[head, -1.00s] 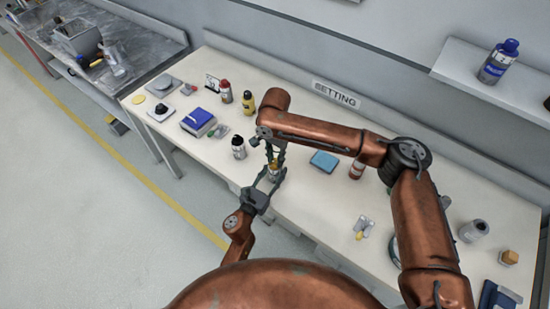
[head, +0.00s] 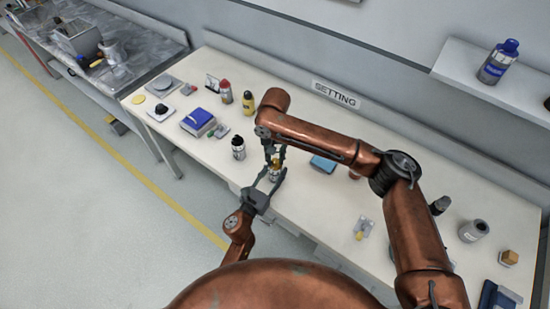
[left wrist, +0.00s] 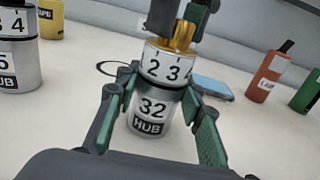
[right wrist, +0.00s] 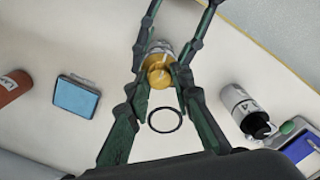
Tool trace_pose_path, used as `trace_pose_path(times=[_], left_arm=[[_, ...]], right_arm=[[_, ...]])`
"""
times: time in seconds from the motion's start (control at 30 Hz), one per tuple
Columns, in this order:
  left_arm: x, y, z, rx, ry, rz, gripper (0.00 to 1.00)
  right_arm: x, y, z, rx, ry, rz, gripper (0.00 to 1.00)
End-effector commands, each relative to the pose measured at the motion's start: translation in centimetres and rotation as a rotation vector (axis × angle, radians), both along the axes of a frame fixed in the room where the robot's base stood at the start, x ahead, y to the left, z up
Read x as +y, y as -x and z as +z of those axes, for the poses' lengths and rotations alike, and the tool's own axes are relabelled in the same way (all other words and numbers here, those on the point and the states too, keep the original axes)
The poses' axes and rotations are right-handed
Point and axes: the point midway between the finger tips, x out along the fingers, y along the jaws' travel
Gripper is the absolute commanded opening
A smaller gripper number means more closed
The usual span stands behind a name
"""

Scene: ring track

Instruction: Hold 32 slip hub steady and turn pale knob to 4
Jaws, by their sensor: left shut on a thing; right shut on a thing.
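The silver 32 hub (left wrist: 152,108) stands upright on the bench in the left wrist view, its black label facing me. A white collar with numbers 2 and 3 (left wrist: 165,66) sits above its dark band. A golden-yellow knob (left wrist: 181,36) tops it and also shows from above in the right wrist view (right wrist: 158,72). My left gripper (head: 271,183) is shut around the hub's body from the near side. My right gripper (head: 275,157) points down and is shut on the knob, its fingers partly covering it. I cannot see a pointer mark.
A similar dark-topped hub (head: 238,148) stands to the left. A black ring (right wrist: 165,120) lies close by. Bottles and a blue-topped box (head: 197,121) occupy the left bench.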

Motion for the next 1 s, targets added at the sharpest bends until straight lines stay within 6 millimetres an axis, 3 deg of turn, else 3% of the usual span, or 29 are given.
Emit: trace_pose_path(times=[0.6,1.0], left_arm=[[0.02,-0.01,-0.02,0.001,-0.001,0.000,0.06],[0.05,-0.02,-0.03,0.001,-0.001,0.001,0.06]], right_arm=[[0.07,0.06,0.02,0.004,-0.001,0.562,0.00],[0.00,0.02,0.01,0.003,0.001,0.772,0.00]])
